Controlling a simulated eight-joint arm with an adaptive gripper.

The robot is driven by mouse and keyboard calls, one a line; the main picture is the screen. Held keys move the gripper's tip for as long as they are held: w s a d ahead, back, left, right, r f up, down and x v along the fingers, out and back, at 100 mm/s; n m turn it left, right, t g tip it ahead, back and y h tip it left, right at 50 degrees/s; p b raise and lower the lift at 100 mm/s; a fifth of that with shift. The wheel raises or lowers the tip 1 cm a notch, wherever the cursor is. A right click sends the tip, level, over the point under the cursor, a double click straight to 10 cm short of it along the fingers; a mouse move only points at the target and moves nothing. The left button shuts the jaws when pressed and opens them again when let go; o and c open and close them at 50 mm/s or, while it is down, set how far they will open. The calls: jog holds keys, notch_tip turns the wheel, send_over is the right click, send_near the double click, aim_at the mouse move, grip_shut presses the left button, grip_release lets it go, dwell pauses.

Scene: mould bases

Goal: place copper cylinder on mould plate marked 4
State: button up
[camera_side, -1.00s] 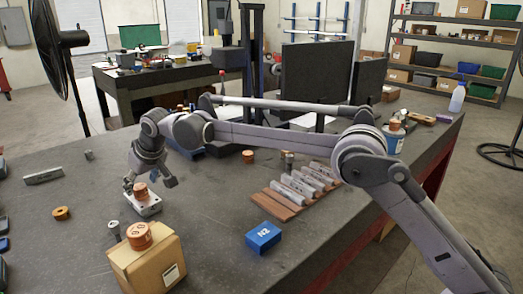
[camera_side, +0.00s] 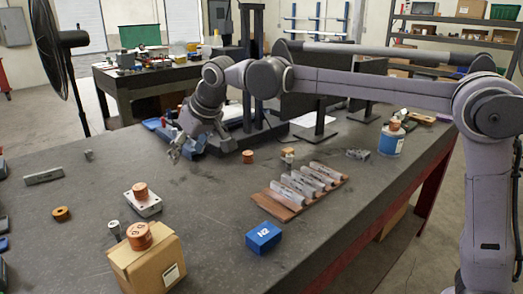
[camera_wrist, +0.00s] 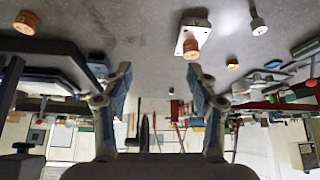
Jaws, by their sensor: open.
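A copper cylinder (camera_side: 140,189) stands upright on a pale mould plate (camera_side: 145,208) at the left of the bench. In the wrist view, a copper cylinder (camera_wrist: 190,46) also shows on a pale plate (camera_wrist: 199,22). I cannot read the plate's number. My gripper (camera_side: 174,154) is open and empty, raised above the bench, behind and right of that plate. In the wrist view its two fingers (camera_wrist: 159,84) are apart with nothing between them. Another copper cylinder (camera_side: 138,236) stands on the cardboard box (camera_side: 150,266), and one more (camera_side: 248,157) stands on the bench.
A wooden rack of steel bars (camera_side: 285,205) and a blue block (camera_side: 263,238) lie to the right. A small steel cylinder (camera_side: 115,229) and a copper ring (camera_side: 61,214) are at the left. Dark monitors and a blue can (camera_side: 391,142) stand behind.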

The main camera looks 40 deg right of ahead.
jog(key=s+d+f+m, duration=0.1)
jog(key=s+d+f, duration=0.1)
jog(key=s+d, duration=1.05)
jog(key=shift+m+t+h, duration=0.3)
jog(key=shift+m+h, duration=0.1)
jog(key=shift+h, duration=0.1)
jog(key=s+d+f, duration=0.1)
jog(key=s+f, duration=0.2)
jog(key=s, duration=0.2)
jog(key=s+d+f, duration=0.2)
jog(key=s+f, duration=0.2)
jog(key=s, duration=0.1)
jog(key=s+d+f, duration=0.1)
jog(key=s+f, duration=0.3)
jog(key=s, duration=0.2)
jog(key=shift+s+d+f, duration=0.1)
jog(key=shift+d, duration=0.3)
